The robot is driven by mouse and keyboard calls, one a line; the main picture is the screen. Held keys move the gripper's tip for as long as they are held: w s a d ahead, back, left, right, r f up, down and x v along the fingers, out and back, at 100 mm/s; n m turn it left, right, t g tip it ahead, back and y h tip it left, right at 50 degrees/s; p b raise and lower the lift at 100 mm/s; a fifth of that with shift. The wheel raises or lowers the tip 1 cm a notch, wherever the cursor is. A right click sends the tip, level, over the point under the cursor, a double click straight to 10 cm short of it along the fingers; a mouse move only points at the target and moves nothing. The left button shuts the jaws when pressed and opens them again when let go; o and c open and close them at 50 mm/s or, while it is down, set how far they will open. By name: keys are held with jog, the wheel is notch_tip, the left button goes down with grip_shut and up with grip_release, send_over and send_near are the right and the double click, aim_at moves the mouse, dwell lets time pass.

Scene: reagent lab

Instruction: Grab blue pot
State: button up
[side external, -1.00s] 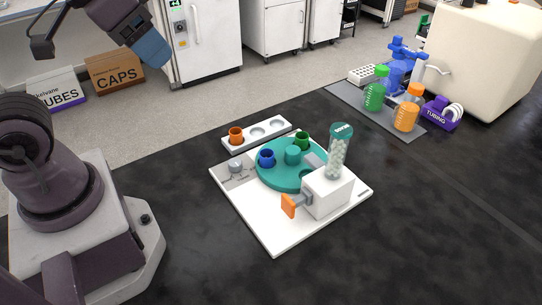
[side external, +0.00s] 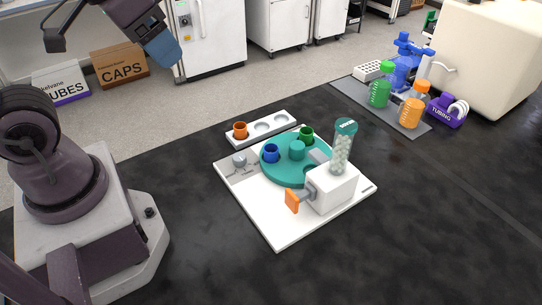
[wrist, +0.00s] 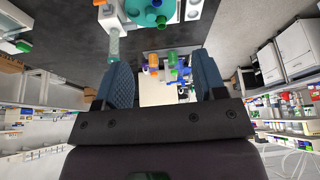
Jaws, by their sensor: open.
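The blue pot (side external: 270,153) sits upright near the left edge of the round teal turntable (side external: 265,170), which rests on a white board. It also shows at the top of the wrist view (wrist: 160,20). A dark green pot (side external: 306,134) is at the turntable's far side. My gripper (side external: 166,56) is high at the upper left of the side view, well apart from the pot. In the wrist view, its two blue fingers (wrist: 163,76) are spread with nothing held between them.
A white dispenser block (side external: 333,190) with a clear bead-filled tube and orange handle stands at the turntable's right. A white rack (side external: 262,130) holding an orange pot (side external: 240,130) is behind. Green and orange bottles stand at the back right. The front of the dark bench is clear.

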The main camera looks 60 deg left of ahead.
jog(key=w+a+f+n+g+h, duration=0.1)
jog(key=w+a+f+n+h, duration=0.2)
jog(key=f+n, duration=0.3)
jog(key=w+a+f+n+g+h, duration=0.1)
jog(key=w+a+f+n+h, duration=0.3)
jog(key=f, duration=0.7)
jog(key=w+a+f+n+h, duration=0.3)
jog(key=a+f+n+h, duration=0.1)
jog(key=f+n, duration=0.4)
jog(key=shift+w+a+f+n+g+h, duration=0.15)
jog(key=shift+w+f+n+g+h, duration=0.2)
jog(key=shift+f+h, duration=0.25)
jog(key=w+n+t, duration=0.2)
jog(key=w, duration=0.1)
jog(key=h, duration=0.1)
send_near(276, 153)
jog(key=shift+d+f, duration=0.6)
jog(key=shift+f, duration=0.2)
jog(key=shift+w+x, duration=0.15)
jog(key=shift+x, duration=1.15)
jog(key=shift+w+x, duration=0.15)
jog(key=shift+x, duration=1.2)
jog(key=shift+a+r, duration=0.1)
jog(key=shift+r, duration=0.1)
jog(key=c, duration=1)
